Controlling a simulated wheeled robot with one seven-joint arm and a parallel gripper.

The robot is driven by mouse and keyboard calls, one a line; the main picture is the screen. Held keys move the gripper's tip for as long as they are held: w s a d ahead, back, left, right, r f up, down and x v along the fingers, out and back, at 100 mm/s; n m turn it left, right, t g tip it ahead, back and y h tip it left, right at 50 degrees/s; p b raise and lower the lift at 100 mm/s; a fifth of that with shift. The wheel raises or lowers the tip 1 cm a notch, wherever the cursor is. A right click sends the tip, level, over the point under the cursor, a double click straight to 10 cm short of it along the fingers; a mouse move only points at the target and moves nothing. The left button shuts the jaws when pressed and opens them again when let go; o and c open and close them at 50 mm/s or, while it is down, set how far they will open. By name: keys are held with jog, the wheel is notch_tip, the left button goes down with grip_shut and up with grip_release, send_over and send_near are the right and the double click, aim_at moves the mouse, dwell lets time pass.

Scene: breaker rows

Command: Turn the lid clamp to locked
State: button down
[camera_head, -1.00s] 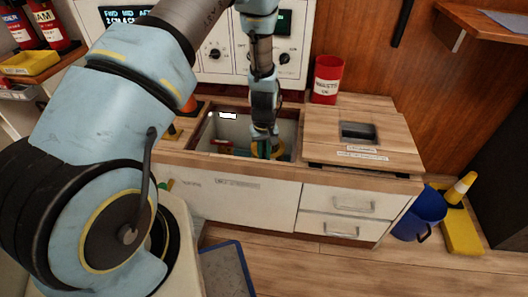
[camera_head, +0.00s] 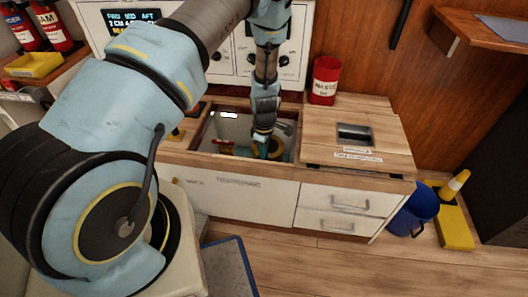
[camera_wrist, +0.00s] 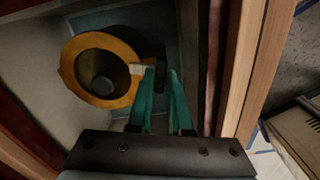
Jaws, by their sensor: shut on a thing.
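My gripper (camera_wrist: 157,75) has teal fingers, which reach in at the ring's right edge by the white tab and a dark bar. They are shut on part of the clamp; the fingers hide the exact contact. In the head view my gripper (camera_head: 268,150) is low inside the bin, and the clamp is mostly hidden there.
A wooden hatch (camera_head: 385,138) with a dark recessed handle lies right of the bin. A red canister (camera_head: 325,80) stands behind it. A control panel (camera_head: 225,62) rises behind the bin. A blue bucket (camera_head: 408,215) stands on the floor at right. The bin walls are close around my gripper.

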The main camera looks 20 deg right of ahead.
jog(key=shift+n+p, duration=0.45)
jog(key=shift+n, duration=0.85)
jog(key=c, duration=0.8)
grip_release()
jog(key=shift+c, duration=0.2)
jog(key=shift+r, duration=0.1)
notch_tip(320, 180, up, 11)
jog(key=p, duration=0.1)
